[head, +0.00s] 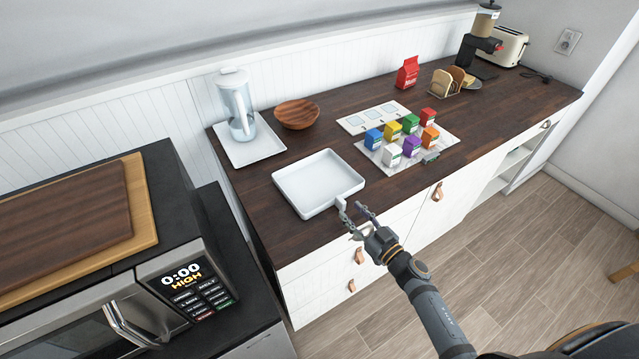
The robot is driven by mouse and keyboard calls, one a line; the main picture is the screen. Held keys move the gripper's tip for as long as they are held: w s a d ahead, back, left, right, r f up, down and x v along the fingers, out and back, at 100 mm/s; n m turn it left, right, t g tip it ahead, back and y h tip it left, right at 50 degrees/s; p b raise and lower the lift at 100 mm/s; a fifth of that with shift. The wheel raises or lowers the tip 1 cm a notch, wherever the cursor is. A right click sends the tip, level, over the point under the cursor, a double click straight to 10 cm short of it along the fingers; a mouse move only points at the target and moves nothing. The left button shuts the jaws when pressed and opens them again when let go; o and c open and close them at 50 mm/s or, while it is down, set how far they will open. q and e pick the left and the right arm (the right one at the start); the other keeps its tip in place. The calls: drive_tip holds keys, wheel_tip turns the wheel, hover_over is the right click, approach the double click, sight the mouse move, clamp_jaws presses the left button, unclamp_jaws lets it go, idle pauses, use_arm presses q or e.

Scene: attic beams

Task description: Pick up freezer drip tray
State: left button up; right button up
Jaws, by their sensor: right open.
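The freezer drip tray (318,182) is a shallow white square tray with a raised rim and a short spout or handle at its front right corner. It lies flat on the dark wood counter near the front edge. My right gripper (352,217) is open at that corner, with its fingers close around the short handle. I cannot tell whether the fingers touch it. My left gripper is not in view.
A pitcher (238,105) on a white tray (252,149) and a wooden bowl (297,114) stand behind the drip tray. Several colored boxes (392,155) sit on a board to the right. A microwave (170,262) is at the left. Bare counter (490,108) lies further right.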

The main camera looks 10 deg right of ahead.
sight(345, 204)
drive_tip(key=x, duration=0.2)
drive_tip(key=p+x, duration=0.1)
drive_tip(key=x, duration=0.1)
drive_tip(key=shift+r, duration=0.3)
drive_tip(key=shift+w+a+f, duration=0.15)
drive_tip(key=shift+w+a, duration=0.05)
drive_tip(key=shift+w, duration=0.3)
drive_tip(key=shift+s+d, duration=0.1)
drive_tip(key=shift+s, duration=0.1)
drive_tip(key=c, duration=0.4)
clamp_jaws()
